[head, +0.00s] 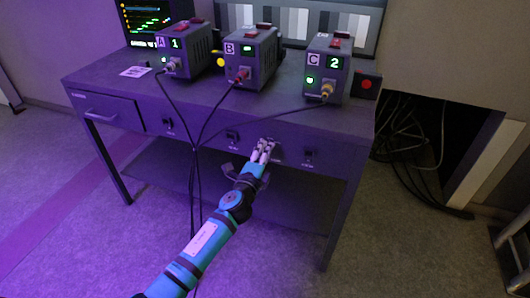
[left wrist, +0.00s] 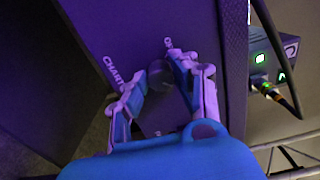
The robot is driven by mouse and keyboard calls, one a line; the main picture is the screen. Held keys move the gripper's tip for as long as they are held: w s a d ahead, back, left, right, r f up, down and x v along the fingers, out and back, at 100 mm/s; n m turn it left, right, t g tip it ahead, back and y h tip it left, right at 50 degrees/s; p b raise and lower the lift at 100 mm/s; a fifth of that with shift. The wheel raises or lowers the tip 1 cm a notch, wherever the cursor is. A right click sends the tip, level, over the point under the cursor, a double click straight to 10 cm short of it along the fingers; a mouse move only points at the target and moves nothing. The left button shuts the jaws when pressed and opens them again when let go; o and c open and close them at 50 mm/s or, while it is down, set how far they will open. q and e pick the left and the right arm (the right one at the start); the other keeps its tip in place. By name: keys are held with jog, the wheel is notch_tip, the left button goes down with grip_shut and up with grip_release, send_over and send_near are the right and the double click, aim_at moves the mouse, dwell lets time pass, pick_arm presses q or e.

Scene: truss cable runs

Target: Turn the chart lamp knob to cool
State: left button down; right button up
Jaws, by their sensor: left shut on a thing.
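My left gripper (head: 263,150) reaches up to the front panel of the dark desk (head: 130,92). Its fingers are closed around a dark round knob (left wrist: 159,77), which shows between them in the left wrist view (left wrist: 163,70). In the head view the fingers hide most of the knob. The knob's pointer and the setting marks cannot be read. My right gripper is in neither view.
Three grey boxes, A (head: 187,48), B (head: 250,55) and C (head: 324,68), stand on the desk with cables hanging over its front. Small dark controls (head: 232,136) (head: 310,154) flank my gripper. A red button box (head: 366,86) is at the desk's right end.

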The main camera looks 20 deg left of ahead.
pick_arm(q)
jog(key=shift+d+m, duration=0.1)
jog(key=shift+m, duration=0.5)
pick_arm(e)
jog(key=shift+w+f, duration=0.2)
pick_arm(q)
jog(key=shift+f, duration=0.1)
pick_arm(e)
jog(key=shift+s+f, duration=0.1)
pick_arm(q)
jog(key=c, duration=1.1)
grip_release()
jog(key=shift+o, duration=0.3)
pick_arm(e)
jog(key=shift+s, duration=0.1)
pick_arm(q)
jog(key=s, duration=1.2)
jog(key=shift+a, duration=0.25)
